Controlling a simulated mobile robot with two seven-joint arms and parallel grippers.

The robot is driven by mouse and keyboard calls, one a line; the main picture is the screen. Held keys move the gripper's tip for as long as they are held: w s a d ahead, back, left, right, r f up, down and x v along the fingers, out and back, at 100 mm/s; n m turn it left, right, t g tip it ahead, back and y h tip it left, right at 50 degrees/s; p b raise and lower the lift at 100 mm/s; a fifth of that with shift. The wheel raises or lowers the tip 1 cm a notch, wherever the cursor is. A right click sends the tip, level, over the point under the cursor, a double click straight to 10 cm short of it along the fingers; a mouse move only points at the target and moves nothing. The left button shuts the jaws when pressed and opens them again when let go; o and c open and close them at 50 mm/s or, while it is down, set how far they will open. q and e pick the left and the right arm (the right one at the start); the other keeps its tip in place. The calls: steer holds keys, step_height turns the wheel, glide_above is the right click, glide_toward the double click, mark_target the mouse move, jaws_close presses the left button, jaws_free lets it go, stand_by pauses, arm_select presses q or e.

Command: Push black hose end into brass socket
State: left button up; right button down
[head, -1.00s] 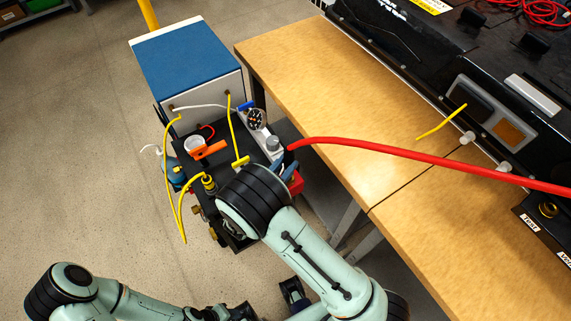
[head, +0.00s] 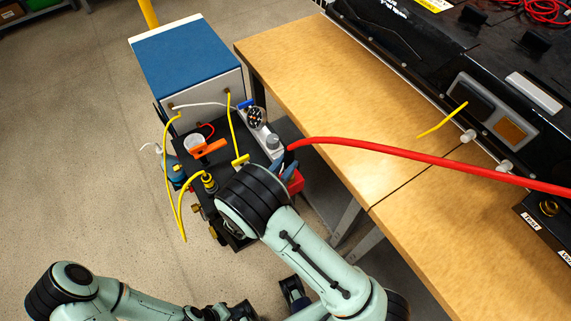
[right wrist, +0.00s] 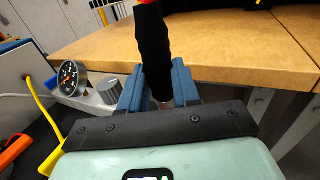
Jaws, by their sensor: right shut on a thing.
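The black hose end (right wrist: 152,55) is a thick black sleeve on the red hose (head: 420,156). It stands roughly upright between the blue fingers of my right gripper (right wrist: 155,88), which is shut on it. In the head view my right gripper (head: 289,168) is at the cart's right side, mostly hidden behind my wrist. The red hose runs from there across the bench to the right edge. A brass socket (head: 549,208) sits on the black block at the right, well apart from the hose end. My left arm shows at the bottom left; I cannot make out its gripper.
The cart carries a blue-topped box (head: 187,60), a gauge (head: 256,118), an orange-handled part (head: 209,149) and yellow cables. The wooden bench (head: 330,100) is mostly clear. A black battery pack (head: 420,60) lies along its far side, with a loose yellow lead (head: 440,121).

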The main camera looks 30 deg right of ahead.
arm_select(q)
steer(key=shift+f, duration=0.2)
arm_select(e)
steer(key=shift+f, duration=0.35)
steer(key=c, duration=1.7)
jaws_free()
jaws_close()
arm_select(q)
steer(key=shift+s, duration=0.1)
arm_select(e)
steer(key=shift+f, duration=0.7)
